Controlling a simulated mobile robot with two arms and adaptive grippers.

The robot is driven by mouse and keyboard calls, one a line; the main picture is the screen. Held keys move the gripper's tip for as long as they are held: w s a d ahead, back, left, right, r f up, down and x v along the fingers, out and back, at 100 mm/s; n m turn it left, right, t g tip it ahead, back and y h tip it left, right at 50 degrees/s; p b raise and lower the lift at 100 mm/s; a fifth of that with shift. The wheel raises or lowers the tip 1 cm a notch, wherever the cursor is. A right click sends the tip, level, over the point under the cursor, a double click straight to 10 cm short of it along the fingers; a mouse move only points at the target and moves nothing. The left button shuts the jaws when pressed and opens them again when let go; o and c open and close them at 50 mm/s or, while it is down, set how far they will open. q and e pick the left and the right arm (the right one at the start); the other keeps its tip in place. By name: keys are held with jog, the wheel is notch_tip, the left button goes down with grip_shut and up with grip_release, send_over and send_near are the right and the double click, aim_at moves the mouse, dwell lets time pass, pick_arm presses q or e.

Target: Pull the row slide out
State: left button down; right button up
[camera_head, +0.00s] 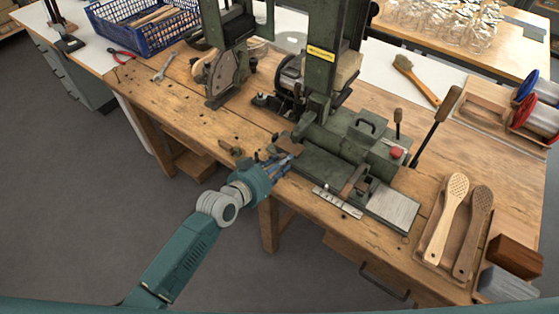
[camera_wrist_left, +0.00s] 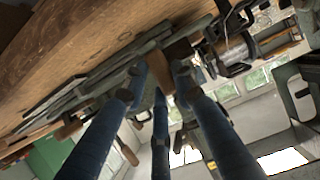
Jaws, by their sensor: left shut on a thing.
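The green tufting machine (camera_head: 350,145) stands on the wooden bench, with a long flat bed along its front. My left gripper (camera_head: 284,163) is at the left front end of this bed, its blue fingers reaching in from the bench's front edge. In the left wrist view, the blue fingers (camera_wrist_left: 160,85) are closed around a brown block (camera_wrist_left: 160,68), which looks like the grip of the row slide. The fingers hide part of it. In the head view a brown piece (camera_head: 290,146) shows just beyond the fingertips. My right gripper is in neither view.
Two wooden brush bodies (camera_head: 447,217) lie in a tray at right. Upright levers (camera_head: 437,125) stand behind the bed. The floor before the bench is clear.

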pick_arm(q)
jog(key=s+d+p, duration=0.1)
jog(key=s+d, duration=0.1)
jog(key=d, duration=0.1)
jog(key=s+d+p, duration=0.1)
jog(key=s+d, duration=0.1)
jog(key=d, duration=0.1)
jog(key=s+d+p, duration=0.1)
jog(key=s+d, duration=0.1)
jog(key=d, duration=0.1)
jog(key=shift+s+r+p, duration=0.15)
jog(key=shift+s+p, duration=0.1)
jog(key=shift+p, duration=0.1)
jog(key=shift+s+d, duration=0.2)
jog(key=shift+d, duration=0.05)
jog(key=c, duration=1.4)
grip_release()
jog(key=shift+s+d, duration=0.1)
jog(key=shift+d, duration=0.05)
